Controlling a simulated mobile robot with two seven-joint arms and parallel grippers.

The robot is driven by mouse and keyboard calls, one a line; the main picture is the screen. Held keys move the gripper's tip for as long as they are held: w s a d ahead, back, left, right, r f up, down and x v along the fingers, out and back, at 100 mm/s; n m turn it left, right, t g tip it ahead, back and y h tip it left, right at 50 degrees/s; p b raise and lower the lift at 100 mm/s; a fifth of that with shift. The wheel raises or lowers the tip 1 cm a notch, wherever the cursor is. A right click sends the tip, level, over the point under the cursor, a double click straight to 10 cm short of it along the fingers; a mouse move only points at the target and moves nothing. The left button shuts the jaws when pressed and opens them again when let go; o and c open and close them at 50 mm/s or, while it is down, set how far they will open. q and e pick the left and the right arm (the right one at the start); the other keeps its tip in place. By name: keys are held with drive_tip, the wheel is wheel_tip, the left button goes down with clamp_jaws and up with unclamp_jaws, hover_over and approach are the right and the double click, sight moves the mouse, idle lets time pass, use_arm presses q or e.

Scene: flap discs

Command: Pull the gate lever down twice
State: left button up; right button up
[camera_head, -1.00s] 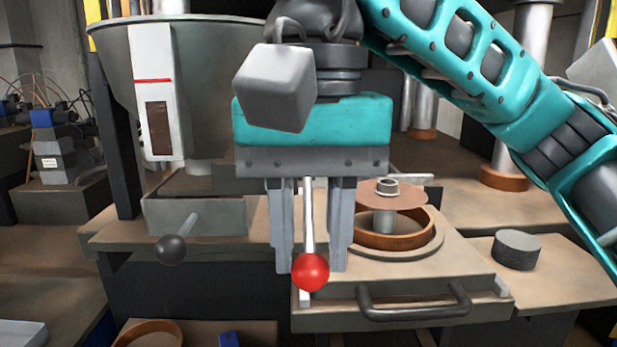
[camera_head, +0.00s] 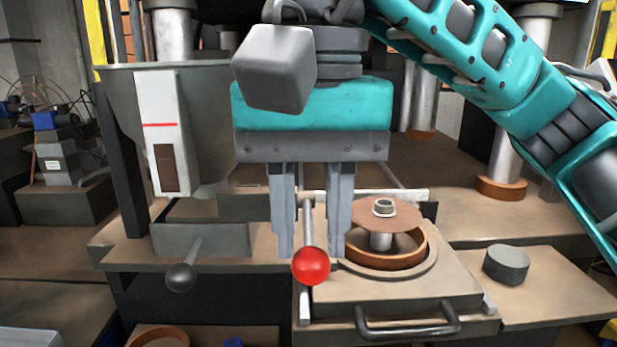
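Two levers show. One has a red ball (camera_head: 311,266) on a light metal rod (camera_head: 307,225). The other has a dark ball (camera_head: 181,277) on a short rod, pointing forward from a grey box (camera_head: 205,241) below the hopper (camera_head: 213,120). Nothing in view labels either as the gate lever. My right gripper (camera_head: 310,252) points down with its fingers apart, one on each side of the red-ball rod. The red ball sits between and slightly below the fingertips. A gap shows between rod and fingers. My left gripper is not in view.
A plate with a dark handle (camera_head: 408,325) carries an orange ring (camera_head: 411,258) and a brown disc on a post (camera_head: 384,212) close right of the gripper. A grey puck (camera_head: 506,265) sits on the right bench. A white gauge strip (camera_head: 163,133) stands before the hopper.

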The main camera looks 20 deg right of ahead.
wheel_tip(320, 180, up, 4)
drive_tip(key=p, duration=0.2)
drive_tip(key=shift+f+p, duration=0.2)
drive_tip(key=shift+p, duration=0.2)
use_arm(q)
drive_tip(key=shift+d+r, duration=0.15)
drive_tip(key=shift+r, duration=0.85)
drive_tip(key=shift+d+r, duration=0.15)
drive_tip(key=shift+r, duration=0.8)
use_arm(e)
drive_tip(key=shift+r, duration=1)
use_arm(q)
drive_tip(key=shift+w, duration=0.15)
